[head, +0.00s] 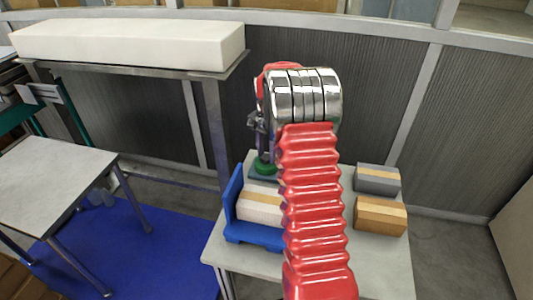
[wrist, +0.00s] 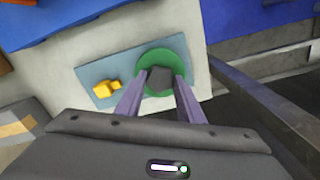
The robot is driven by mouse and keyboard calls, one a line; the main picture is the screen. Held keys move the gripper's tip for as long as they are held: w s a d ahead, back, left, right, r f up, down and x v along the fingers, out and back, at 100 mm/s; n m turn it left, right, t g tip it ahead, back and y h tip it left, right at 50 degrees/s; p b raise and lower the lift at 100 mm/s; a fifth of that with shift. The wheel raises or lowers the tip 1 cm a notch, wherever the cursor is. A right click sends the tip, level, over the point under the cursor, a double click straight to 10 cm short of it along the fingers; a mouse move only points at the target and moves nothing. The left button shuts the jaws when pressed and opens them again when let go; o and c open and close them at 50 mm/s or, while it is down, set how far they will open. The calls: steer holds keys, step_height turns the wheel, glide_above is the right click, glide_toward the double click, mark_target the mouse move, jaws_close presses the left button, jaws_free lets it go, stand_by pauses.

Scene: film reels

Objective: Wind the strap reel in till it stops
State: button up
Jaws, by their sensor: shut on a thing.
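The strap reel shows as a green disc (wrist: 163,55) with a dark block-like knob (wrist: 160,82) at its middle, on a blue-grey base plate (wrist: 118,68). The green disc also shows in the head view (head: 264,168), at the back left of the table. My gripper (wrist: 158,80) has its two fingers on either side of the knob, shut on it. A yellow piece (wrist: 106,88) sits on the plate left of the disc. I cannot make out the strap. In the head view my red and chrome arm hides part of the table and reel area.
A blue bracket (head: 250,233) with a cardboard box (head: 259,207) stands left of my arm on the grey table (head: 385,272). A grey box (head: 377,179) and a brown box (head: 380,215) stand to the right. A steel frame carries a long white block (head: 125,45) behind left.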

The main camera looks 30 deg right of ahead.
mark_target(266, 157)
steer(key=shift+a+m, duration=0.1)
steer(key=shift+m, duration=0.7)
steer(key=o, duration=1.1)
steer(key=shift+c, duration=0.2)
step_height(266, 157, up, 14)
steer(key=shift+w+f, duration=0.1)
steer(key=shift+f, duration=0.05)
